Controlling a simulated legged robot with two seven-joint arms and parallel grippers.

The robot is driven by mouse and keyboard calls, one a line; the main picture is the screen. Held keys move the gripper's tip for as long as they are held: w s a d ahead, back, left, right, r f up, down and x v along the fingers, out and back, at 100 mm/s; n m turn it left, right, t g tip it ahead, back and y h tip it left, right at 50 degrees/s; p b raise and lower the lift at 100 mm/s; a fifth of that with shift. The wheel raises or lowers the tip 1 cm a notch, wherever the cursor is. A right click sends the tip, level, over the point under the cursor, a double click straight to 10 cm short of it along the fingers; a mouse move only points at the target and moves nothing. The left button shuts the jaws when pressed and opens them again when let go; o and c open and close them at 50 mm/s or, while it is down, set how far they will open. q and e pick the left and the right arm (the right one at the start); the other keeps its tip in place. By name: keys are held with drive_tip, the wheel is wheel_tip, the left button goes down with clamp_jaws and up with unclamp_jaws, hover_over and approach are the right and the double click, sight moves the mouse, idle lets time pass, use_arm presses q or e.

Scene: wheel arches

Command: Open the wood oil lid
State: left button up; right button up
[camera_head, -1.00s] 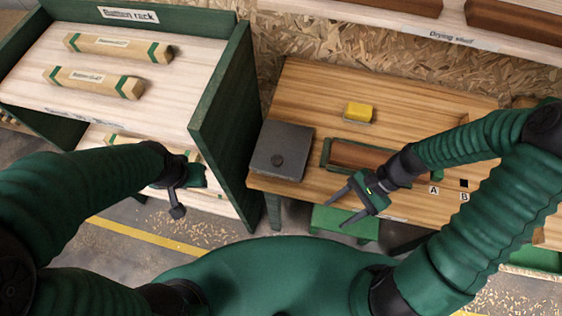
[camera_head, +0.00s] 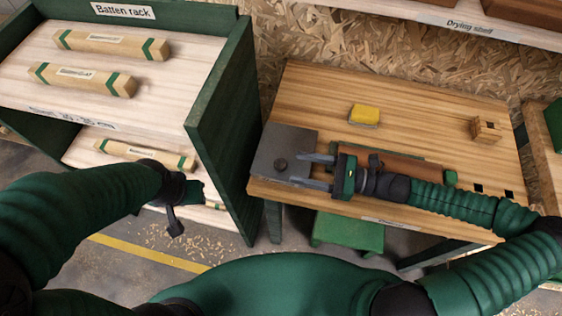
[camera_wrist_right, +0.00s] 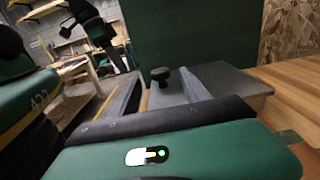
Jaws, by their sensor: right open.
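The wood oil lid appears to be the flat dark grey top (camera_head: 268,142) at the workbench's left end, with a small round black knob (camera_head: 281,164). It lies flat. In the right wrist view the knob (camera_wrist_right: 160,75) stands up from the grey lid (camera_wrist_right: 232,77). My right gripper (camera_head: 300,169) is open and empty, its two fingers pointing left over the lid's right part. The knob is just beyond the fingertips, in line with the gap between them. My left gripper (camera_head: 180,210) hangs beside the batten rack, away from the lid; its jaws are unclear.
A yellow block (camera_head: 364,115) and a small wooden block (camera_head: 486,129) are on the workbench (camera_head: 420,115). A reddish-brown board (camera_head: 410,166) lies partly behind my right arm. The batten rack's green side panel (camera_head: 222,100) rises just left of the lid. A green stool (camera_head: 348,231) is below.

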sight(280, 163)
drive_tip(key=x, duration=0.6)
drive_tip(key=shift+a, duration=0.1)
drive_tip(key=shift+d, duration=0.2)
drive_tip(key=shift+a, duration=0.3)
drive_tip(key=c, duration=0.6)
clamp_jaws()
drive_tip(key=shift+w+f, duration=0.1)
